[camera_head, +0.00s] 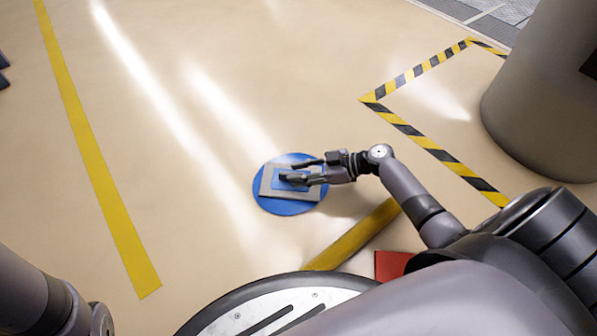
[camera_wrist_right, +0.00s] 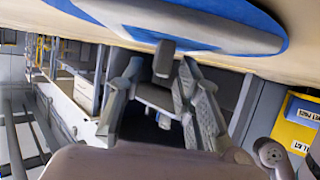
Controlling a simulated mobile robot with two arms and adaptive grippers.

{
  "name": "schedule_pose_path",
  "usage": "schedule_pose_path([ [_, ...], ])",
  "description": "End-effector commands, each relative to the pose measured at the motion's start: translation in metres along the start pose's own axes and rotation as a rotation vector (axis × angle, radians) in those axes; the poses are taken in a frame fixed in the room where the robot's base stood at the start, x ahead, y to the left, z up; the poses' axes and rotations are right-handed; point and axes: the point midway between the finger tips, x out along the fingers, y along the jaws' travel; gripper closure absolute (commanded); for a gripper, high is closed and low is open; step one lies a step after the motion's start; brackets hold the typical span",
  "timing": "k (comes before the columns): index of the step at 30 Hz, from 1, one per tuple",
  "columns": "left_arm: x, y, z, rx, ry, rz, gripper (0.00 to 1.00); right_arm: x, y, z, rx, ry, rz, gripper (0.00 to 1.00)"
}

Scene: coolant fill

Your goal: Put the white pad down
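The white pad (camera_head: 314,194), pale grey-white and square with a blue centre, lies on a round blue disc (camera_head: 283,207) on the floor in the head view. The pad (camera_wrist_right: 105,16) and blue disc (camera_wrist_right: 258,20) also show at the top of the right wrist view. My right gripper (camera_head: 289,172) is just over the pad, its fingers spread apart. In the right wrist view the fingers (camera_wrist_right: 163,75) have nothing visible between them; whether a fingertip touches the pad cannot be told. My left gripper is out of view; only the left arm shows at lower left.
A yellow bar (camera_head: 352,236) and a red object (camera_head: 392,265) lie near my right arm. A large grey cylinder (camera_head: 540,110) stands at the right, beside black-and-yellow floor tape (camera_head: 438,153). The floor left of the disc is clear up to a yellow line (camera_head: 98,165).

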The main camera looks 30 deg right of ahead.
Motion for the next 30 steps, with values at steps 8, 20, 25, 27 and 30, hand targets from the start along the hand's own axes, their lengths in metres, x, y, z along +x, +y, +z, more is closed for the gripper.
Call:
schedule_pose_path([
  [8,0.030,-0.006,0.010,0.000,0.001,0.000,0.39,-0.059,0.000,-0.005,0.002,-0.003,0.002,0.69],
  [20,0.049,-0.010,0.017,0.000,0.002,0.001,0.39,-0.113,0.000,-0.001,0.001,-0.001,0.000,0.69],
  [25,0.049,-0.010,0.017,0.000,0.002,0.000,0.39,-0.115,0.000,0.000,0.000,0.000,0.000,0.69],
  [27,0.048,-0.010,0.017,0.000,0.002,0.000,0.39,-0.114,0.000,-0.001,-0.001,0.000,0.001,0.69],
  [30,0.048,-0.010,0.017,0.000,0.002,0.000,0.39,-0.098,0.008,-0.015,-0.015,-0.014,0.020,0.69],
])
